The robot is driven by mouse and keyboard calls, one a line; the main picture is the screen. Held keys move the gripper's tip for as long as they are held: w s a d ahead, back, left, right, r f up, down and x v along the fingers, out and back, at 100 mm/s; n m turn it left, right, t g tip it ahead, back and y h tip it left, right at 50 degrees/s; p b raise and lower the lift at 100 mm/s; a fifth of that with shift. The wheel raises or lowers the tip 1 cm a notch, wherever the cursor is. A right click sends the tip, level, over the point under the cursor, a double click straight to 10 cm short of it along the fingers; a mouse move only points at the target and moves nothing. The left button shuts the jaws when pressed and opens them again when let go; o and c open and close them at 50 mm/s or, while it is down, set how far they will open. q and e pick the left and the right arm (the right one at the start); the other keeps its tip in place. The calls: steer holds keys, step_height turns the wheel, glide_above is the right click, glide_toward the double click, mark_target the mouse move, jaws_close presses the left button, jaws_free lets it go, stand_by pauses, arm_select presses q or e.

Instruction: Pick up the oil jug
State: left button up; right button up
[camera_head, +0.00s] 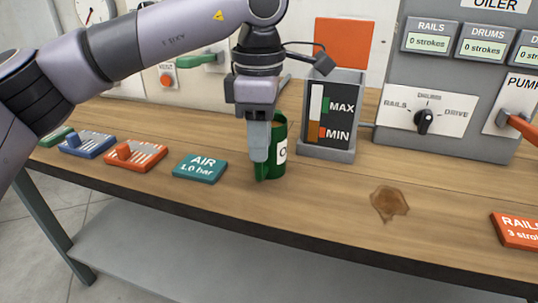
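The oil jug (277,171) is a green container with a white label, standing upright on the wooden workbench (330,215) near the middle of the head view. My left gripper (260,158) points straight down in front of the jug's left side. Its grey finger overlaps the jug and hides part of the label and of the left side, where a green part shows below the fingertip. Only one finger shows clearly, so I cannot tell whether it grips the jug. My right gripper is not in view.
A level gauge (330,115) marked MAX and MIN stands just behind right of the jug. The grey oiler panel (460,90) is at the right.

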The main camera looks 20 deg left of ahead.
mark_target(258, 164)
arm_select(q)
steer(key=f, duration=0.5)
steer(key=shift+a+f+b, duration=0.2)
steer(key=shift+a+b, duration=0.05)
steer(key=shift+b, duration=0.15)
jaws_close()
steer(key=shift+r, duration=0.1)
step_height(258, 164, up, 20)
steer(key=p, duration=0.4)
steer(key=shift+p, duration=0.35)
